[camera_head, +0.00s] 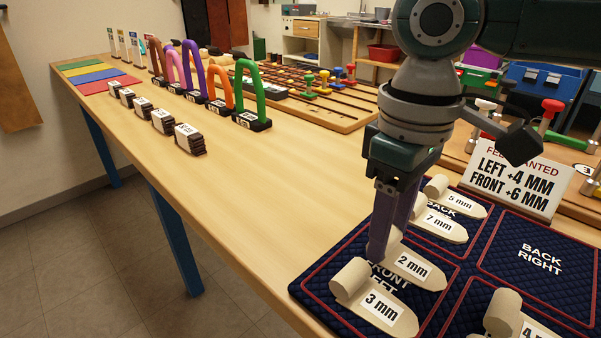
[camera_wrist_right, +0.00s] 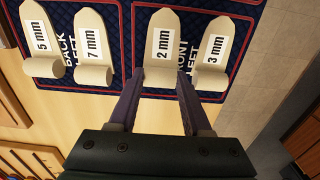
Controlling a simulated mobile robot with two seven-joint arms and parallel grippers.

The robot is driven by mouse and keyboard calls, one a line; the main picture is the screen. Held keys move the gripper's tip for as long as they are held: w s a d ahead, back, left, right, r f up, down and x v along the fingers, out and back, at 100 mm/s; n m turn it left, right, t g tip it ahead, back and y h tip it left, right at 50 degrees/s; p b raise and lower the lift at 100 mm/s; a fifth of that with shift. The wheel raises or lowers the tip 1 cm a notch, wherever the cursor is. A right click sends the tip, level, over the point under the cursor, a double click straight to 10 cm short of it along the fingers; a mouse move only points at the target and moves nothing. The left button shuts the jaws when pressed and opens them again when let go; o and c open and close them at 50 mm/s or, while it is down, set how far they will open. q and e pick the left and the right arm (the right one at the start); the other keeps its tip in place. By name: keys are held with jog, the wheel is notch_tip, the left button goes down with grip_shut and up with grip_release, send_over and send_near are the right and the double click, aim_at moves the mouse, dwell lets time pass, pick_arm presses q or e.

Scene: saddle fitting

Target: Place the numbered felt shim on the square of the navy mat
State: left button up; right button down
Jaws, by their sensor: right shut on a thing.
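The navy quilted mat (camera_head: 510,225) has red-outlined squares. My right gripper (camera_head: 385,245) points down over the front left square, shut on the rolled end of the beige 2 mm shim (camera_head: 420,270). In the right wrist view the 2 mm shim (camera_wrist_right: 162,40) has its roll between the two fingers (camera_wrist_right: 160,88). The 3 mm shim (camera_head: 388,315) lies beside it on the same square. The 7 mm shim (camera_head: 445,230) and 5 mm shim (camera_head: 465,207) lie on the back left square. A shim partly cut off (camera_head: 503,315) lies at front right. The back right square is bare. My left gripper is out of view.
A card (camera_head: 515,180) reading LEFT +4 MM, FRONT +6 MM stands behind the mat. Coloured arches (camera_head: 250,95), dark labelled blocks (camera_head: 188,140) and coloured mats (camera_head: 90,75) stand farther left on the wooden table (camera_head: 270,200). The table left of the mat is clear.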

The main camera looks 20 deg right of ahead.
jog(key=shift+c, duration=1.7)
grip_release()
notch_tip(320, 180, up, 12)
jog(key=p, duration=0.2)
